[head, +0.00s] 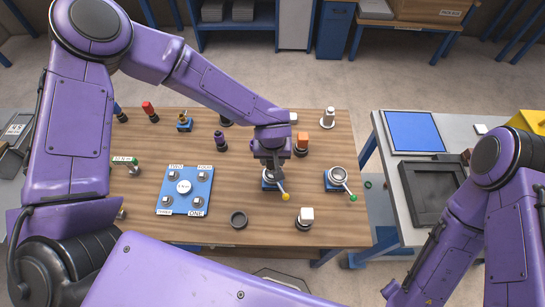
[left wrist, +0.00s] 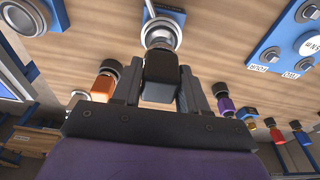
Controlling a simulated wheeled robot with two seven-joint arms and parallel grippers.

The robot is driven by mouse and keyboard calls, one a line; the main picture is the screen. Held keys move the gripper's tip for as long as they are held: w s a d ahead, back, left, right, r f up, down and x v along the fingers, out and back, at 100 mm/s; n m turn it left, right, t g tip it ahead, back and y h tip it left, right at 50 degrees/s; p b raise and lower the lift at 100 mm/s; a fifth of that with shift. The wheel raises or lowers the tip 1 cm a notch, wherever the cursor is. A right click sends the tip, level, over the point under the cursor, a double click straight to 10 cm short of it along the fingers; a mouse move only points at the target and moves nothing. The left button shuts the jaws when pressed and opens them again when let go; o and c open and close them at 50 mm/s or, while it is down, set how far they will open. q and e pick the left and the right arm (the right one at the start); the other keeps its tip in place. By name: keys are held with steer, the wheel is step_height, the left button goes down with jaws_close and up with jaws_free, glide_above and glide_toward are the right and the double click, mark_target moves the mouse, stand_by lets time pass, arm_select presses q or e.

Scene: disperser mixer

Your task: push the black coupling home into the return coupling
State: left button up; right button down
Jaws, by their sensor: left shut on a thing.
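My left gripper (head: 272,170) is shut on the black coupling (left wrist: 160,72), which sits between its fingers in the left wrist view. In that view a silver ring-shaped socket (left wrist: 160,32) shows just beyond the coupling, in line with it. In the head view this socket has a blue base (head: 266,185) and a yellow-knobbed lever (head: 285,196), right under my gripper. My right gripper is out of view.
A second silver socket (head: 338,175) with a green-knobbed lever stands to the right. A white-topped piece (head: 306,214) and a black ring (head: 238,219) are in front. An orange-topped piece (head: 302,140) stands behind. A blue labelled panel (head: 184,187) lies left, with bare wood between.

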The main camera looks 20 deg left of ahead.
mark_target(273, 166)
arm_select(q)
steer(key=shift+f+b, duration=0.65)
steer(key=shift+f, duration=1.45)
steer(key=o, duration=1.3)
steer(key=shift+r, duration=0.1)
steer(key=r, duration=0.3)
steer(key=s+r, duration=0.1)
steer(key=r, duration=0.3)
steer(key=r+b, duration=0.1)
steer(key=r, duration=0.2)
steer(key=shift+s+d+r, duration=0.2)
steer(key=shift+s, duration=0.1)
steer(key=shift+f, duration=0.1)
